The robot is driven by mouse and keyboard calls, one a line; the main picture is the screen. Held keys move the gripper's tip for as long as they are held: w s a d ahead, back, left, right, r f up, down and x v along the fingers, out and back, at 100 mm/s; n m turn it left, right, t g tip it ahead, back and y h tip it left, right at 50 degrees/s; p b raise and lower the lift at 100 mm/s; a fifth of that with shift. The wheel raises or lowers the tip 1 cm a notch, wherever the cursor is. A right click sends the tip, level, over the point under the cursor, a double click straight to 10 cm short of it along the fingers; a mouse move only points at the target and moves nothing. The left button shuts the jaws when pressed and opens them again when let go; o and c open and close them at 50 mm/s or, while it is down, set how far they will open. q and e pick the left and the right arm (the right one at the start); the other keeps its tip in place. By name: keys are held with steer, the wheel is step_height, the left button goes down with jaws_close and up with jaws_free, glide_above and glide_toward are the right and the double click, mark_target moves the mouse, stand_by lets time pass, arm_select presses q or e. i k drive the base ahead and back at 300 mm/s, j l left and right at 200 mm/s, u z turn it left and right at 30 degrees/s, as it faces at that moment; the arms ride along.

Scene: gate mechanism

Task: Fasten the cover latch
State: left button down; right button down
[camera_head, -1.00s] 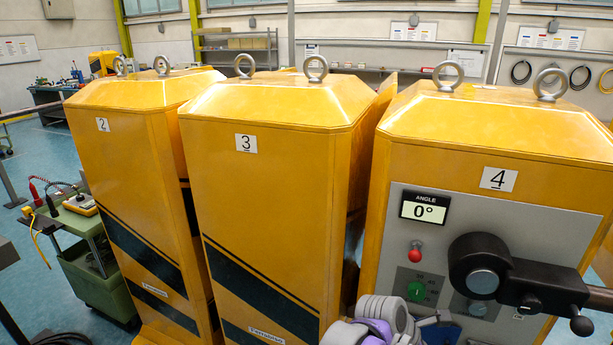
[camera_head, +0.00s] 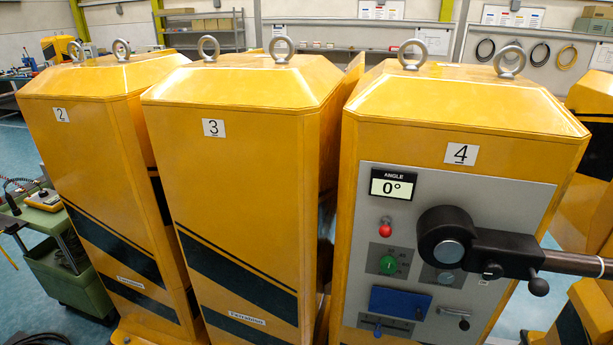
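The front panel (camera_head: 345,290) of yellow cabinet 4 (camera_head: 440,110) faces me at the right. A blue cover (camera_head: 400,303) sits low on this panel, flat against it as far as I can see. A small metal handle (camera_head: 454,313), which looks like the latch, is to the right of the cover. I cannot tell whether it is fastened. Below the cover is a slotted plate with a blue knob (camera_head: 377,329). Neither of my grippers is in view.
A black crank arm (camera_head: 510,252) sticks out from the panel above the handle and reaches right. An angle display (camera_head: 394,184) reads 0°. A red button (camera_head: 385,229) and a green knob (camera_head: 388,264) are on the panel. Yellow cabinets 3 (camera_head: 235,160) and 2 (camera_head: 80,150) stand to the left.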

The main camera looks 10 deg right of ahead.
mark_target(465, 324)
steer(key=z, duration=1.3)
